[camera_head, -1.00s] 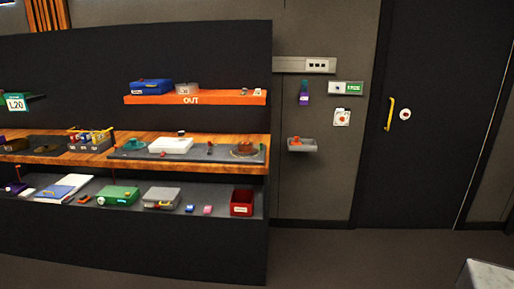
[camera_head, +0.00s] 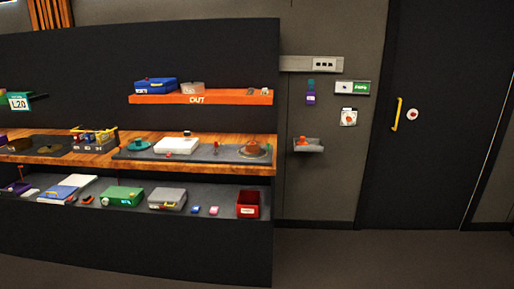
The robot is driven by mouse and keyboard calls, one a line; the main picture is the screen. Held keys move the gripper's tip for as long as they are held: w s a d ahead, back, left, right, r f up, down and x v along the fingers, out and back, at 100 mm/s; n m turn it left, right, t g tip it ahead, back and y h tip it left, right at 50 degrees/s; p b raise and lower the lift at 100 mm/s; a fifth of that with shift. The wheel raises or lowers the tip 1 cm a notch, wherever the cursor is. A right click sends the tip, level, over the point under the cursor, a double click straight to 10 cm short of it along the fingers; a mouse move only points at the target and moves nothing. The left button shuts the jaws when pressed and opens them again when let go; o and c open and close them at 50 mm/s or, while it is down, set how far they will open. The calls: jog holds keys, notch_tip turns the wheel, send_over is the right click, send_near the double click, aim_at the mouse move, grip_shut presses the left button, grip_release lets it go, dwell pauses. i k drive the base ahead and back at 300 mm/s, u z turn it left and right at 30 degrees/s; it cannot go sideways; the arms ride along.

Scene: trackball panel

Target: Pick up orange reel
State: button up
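I cannot tell for sure which thing is the orange reel. A round orange-brown item (camera_head: 254,148) sits at the right end of the grey mat (camera_head: 128,155) on the wooden bench. A small orange item (camera_head: 302,141) rests on a grey wall tray (camera_head: 309,149) to the right of the shelving. Both are small and unclear at this distance. My gripper is not in view.
An orange shelf (camera_head: 220,98) marked OUT holds a blue box (camera_head: 155,87) and a round grey container (camera_head: 192,88). The lower shelf carries a green box (camera_head: 122,196) and a red bin (camera_head: 248,205). A dark door (camera_head: 430,150) stands right. The visible floor (camera_head: 370,258) is clear.

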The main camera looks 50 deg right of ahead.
aim_at(252, 147)
jog(key=u, duration=0.05)
jog(key=i, duration=1)
jog(key=z, duration=0.05)
